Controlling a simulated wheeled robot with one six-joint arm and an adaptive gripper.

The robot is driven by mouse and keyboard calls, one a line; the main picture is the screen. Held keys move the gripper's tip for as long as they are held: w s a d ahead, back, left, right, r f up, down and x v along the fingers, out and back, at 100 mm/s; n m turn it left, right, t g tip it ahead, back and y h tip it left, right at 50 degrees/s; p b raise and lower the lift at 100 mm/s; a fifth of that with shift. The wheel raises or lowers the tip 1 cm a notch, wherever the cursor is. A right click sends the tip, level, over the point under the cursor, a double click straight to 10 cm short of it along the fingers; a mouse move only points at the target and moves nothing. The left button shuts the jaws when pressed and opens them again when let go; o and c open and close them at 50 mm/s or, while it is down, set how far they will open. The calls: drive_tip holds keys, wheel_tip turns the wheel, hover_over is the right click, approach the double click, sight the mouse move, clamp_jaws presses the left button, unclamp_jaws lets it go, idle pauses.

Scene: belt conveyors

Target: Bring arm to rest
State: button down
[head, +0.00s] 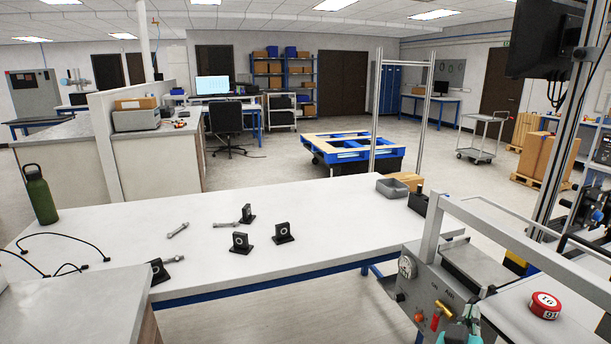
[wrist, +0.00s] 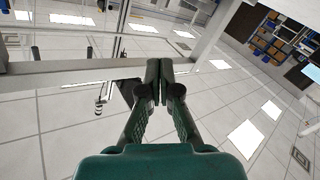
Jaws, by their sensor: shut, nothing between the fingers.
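My gripper (wrist: 160,80) shows in the middle of the wrist view, with its dark green fingers together and nothing between them. The wrist view is strongly tilted, with ceiling tiles and light panels behind the fingers. A light metal frame bar (wrist: 75,72) crosses behind the gripper at the left; I cannot tell how far it is from the fingers. In the head view a small teal part shows at the bottom edge, right of centre, but the fingers cannot be made out there.
A white table (head: 330,215) carries black bearing blocks (head: 284,233), wrenches (head: 178,230), a green bottle (head: 39,194) and a grey bin (head: 392,187). Open floor lies beyond the table.

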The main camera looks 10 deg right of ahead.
drive_tip(key=s+a+f+n+t+y, duration=0.25)
drive_tip(key=s+a+f+y, duration=0.25)
drive_tip(key=s+a+f, duration=0.3)
drive_tip(key=s+a+f+n+t+y, duration=0.1)
drive_tip(key=s+a+f+n+y, duration=0.35)
drive_tip(key=a+f, duration=0.55)
drive_tip(key=s+a+y, duration=0.2)
drive_tip(key=s+a, duration=0.1)
drive_tip(key=s, duration=0.8)
drive_tip(key=s+a+m+y, duration=0.1)
drive_tip(key=s+a+y, duration=0.1)
drive_tip(key=s, duration=0.9)
drive_tip(key=shift+s+a+r, duration=0.2)
drive_tip(key=shift+s+a, duration=0.15)
drive_tip(key=shift+a, duration=0.15)
